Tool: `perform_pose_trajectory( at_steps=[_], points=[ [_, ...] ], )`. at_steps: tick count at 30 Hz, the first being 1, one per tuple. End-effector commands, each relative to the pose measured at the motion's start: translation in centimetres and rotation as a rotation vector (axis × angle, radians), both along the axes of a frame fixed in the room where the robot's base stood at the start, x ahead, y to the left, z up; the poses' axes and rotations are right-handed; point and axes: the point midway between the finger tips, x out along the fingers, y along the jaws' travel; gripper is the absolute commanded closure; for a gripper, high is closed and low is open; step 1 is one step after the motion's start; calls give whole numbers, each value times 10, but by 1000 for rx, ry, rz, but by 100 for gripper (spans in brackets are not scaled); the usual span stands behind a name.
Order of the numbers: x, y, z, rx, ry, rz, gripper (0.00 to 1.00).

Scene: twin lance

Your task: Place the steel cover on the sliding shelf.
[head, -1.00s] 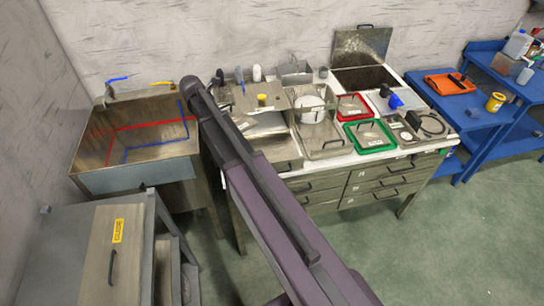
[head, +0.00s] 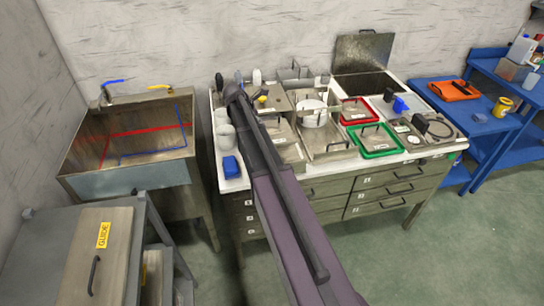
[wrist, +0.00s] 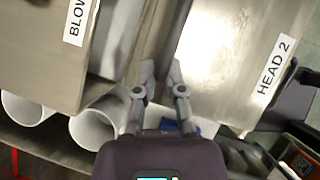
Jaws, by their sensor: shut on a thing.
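My gripper shows in the wrist view (wrist: 160,72) with its fingers close together, shut on a narrow dark edge or bar. This seems to belong to the steel cover, a flat bright plate labelled HEAD 2 (wrist: 232,45) just right of the fingers. The exact grip point is hard to see. Another steel panel labelled BLOW (wrist: 45,40) lies to the left. In the head view my arm hides the gripper and most of the steel surface below it. I cannot tell with certainty which surface is the sliding shelf.
A steel cabinet with a GUIDE panel (head: 92,262) stands at lower left, beside the sink (head: 125,178). Red (head: 356,111) and green (head: 375,153) trays lie right of my arm.

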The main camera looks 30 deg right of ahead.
Motion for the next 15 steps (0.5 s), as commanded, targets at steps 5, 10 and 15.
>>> perform_pose_trajectory(
  at_steps=[5, 10, 15],
  points=[
    [0, 0, 0, -1, 0, 1, 100],
    [0, -1, -6, 0, 1, 1, 100],
    [0, -1, -20, 0, 1, 1, 100]
  ],
)
